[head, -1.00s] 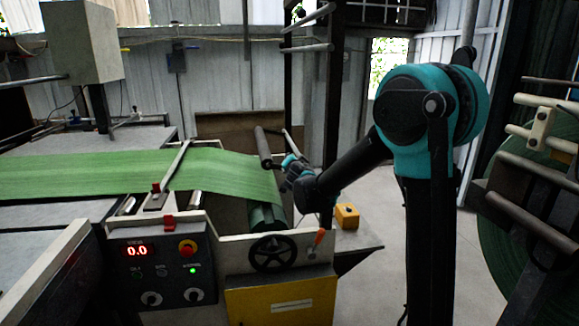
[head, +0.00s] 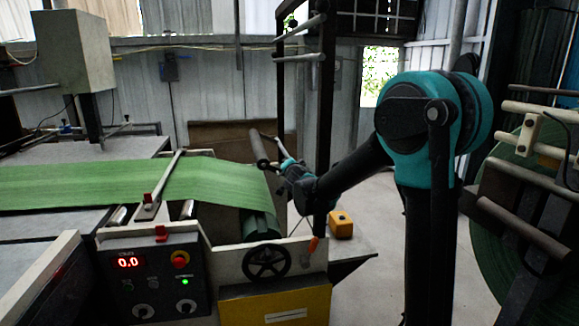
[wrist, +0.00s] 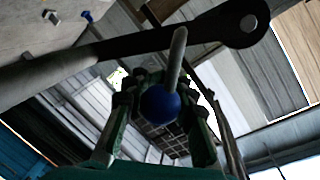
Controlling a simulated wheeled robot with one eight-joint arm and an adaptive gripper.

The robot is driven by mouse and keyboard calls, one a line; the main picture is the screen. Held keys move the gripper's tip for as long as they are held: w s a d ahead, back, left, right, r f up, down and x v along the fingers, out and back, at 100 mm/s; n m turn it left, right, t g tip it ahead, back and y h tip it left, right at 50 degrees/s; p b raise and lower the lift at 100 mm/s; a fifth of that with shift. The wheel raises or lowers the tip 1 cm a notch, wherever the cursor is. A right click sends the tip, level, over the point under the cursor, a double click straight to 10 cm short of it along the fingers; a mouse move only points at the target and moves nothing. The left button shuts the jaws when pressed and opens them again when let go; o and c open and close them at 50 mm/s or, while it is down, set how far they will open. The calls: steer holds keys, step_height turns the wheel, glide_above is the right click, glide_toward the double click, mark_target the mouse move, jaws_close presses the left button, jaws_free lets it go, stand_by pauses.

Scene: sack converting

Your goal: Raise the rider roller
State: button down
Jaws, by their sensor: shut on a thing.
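The rider roller (head: 259,150) is a grey cylinder above the far right end of the green web (head: 215,184), clear of the green roll (head: 260,225) below. My gripper (head: 283,163) is at the roller's right side. In the wrist view, a blue ball knob (wrist: 159,104) on a pale rod sits between the two fingers of my gripper (wrist: 160,110), which is shut on it. The rod meets a dark pivot arm (wrist: 160,42). The roller (wrist: 45,80) fills the left of that view. The fingers' contact with the knob is partly hidden.
The control panel (head: 150,280) reads 0.0, beside a black handwheel (head: 267,262) and an orange-tipped lever (head: 314,243). A dark upright post (head: 328,110) stands close behind my gripper. A yellow box (head: 341,224) sits at right.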

steer(key=c, duration=1.2)
jaws_free()
steer(key=v, duration=1.2)
